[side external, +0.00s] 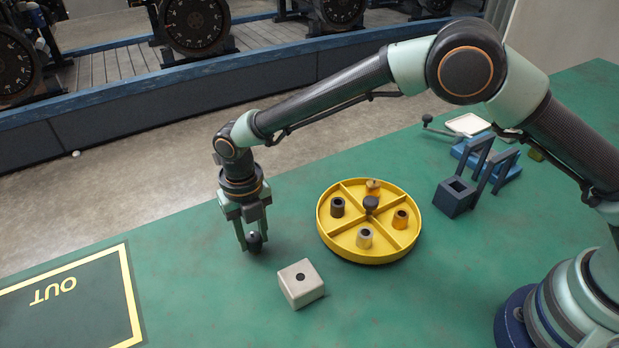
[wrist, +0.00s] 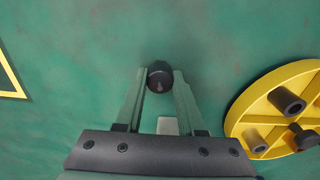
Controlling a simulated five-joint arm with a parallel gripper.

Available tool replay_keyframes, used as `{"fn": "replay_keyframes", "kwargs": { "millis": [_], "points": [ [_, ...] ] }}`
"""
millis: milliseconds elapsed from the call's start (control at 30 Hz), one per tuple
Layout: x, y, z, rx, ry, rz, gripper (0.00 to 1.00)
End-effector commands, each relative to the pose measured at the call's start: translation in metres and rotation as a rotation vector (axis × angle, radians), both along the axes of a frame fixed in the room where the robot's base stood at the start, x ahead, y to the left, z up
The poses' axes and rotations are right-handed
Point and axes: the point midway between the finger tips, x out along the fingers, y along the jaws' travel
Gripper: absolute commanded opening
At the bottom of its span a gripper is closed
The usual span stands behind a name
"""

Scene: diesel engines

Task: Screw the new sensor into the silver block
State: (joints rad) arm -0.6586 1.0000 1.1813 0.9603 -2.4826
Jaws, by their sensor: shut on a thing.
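The silver block (side external: 301,284) is a pale cube on the green table with a dark round hole in its top. My gripper (side external: 253,241) points down, behind and left of the block in the side view, and is shut on a small dark round piece (side external: 255,237), apparently the sensor. In the wrist view, the dark piece (wrist: 160,77) sits between the tips of my gripper (wrist: 159,78). A pale patch (wrist: 167,125) between the fingers may be the block, mostly hidden. The piece is apart from the block; its height above the table is hard to tell.
A round yellow tray (side external: 323,229) with several compartments holding small cylinders stands right of my gripper. A dark blue square-holed holder (side external: 455,196) stands farther right. A yellow-framed OUT area (side external: 55,290) lies at the left. The table between it and the block is clear.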

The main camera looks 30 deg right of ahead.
Motion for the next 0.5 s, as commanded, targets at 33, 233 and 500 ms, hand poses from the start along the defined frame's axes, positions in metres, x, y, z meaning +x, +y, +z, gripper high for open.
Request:
{"fn": "replay_keyframes", "kwargs": {
  "millis": [33, 233, 500],
  "points": [
    [0.0001, 0.0001, 0.0002, 0.000, 0.000, 0.000, 0.00],
    [0.0001, 0.0001, 0.0001, 0.000, 0.000, 0.000, 0.00],
    [0.0006, 0.0004, 0.0044, 0.002, -0.002, 0.000, 0.00]
  ]
}}
